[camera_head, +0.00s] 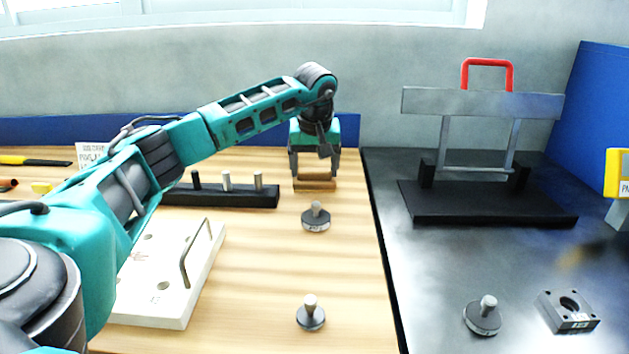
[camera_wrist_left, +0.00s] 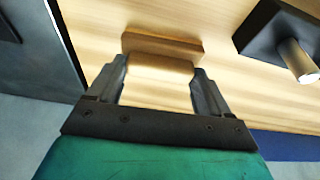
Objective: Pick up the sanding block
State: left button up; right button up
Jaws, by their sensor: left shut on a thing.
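The sanding block (camera_head: 314,185) is a small brown wooden piece at the back of the wooden table top, near its right edge. In the left wrist view the sanding block (camera_wrist_left: 162,44) shows a wider strip and a narrower part between the fingers. My left gripper (camera_head: 315,174) points down over it, one finger on each side, and is shut on it. The left wrist view shows my left gripper (camera_wrist_left: 160,68) with the block between its fingertips. Whether the block touches the table is hard to tell. My right gripper is not in view.
A black rack with metal pegs (camera_head: 226,196) stands just left of the block. Knobbed discs (camera_head: 316,218) (camera_head: 310,316) lie in front. A white board with a handle (camera_head: 166,300) lies front left. On the dark surface at right are a black-based stand (camera_head: 490,205) and a square block with a hole (camera_head: 568,311).

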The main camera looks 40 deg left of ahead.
aim_at(315, 170)
pick_arm(q)
jog(key=shift+c, duration=0.7)
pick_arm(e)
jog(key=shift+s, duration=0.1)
pick_arm(q)
jog(key=shift+r, duration=0.1)
notch_tip(315, 170, up, 20)
jog(key=p, duration=0.4)
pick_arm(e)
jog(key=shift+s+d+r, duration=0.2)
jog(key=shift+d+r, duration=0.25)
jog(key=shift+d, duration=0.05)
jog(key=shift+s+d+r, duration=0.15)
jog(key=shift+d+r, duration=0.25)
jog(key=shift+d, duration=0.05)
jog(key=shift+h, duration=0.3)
pick_arm(q)
jog(key=o, duration=0.5)
jog(key=c, duration=0.3)
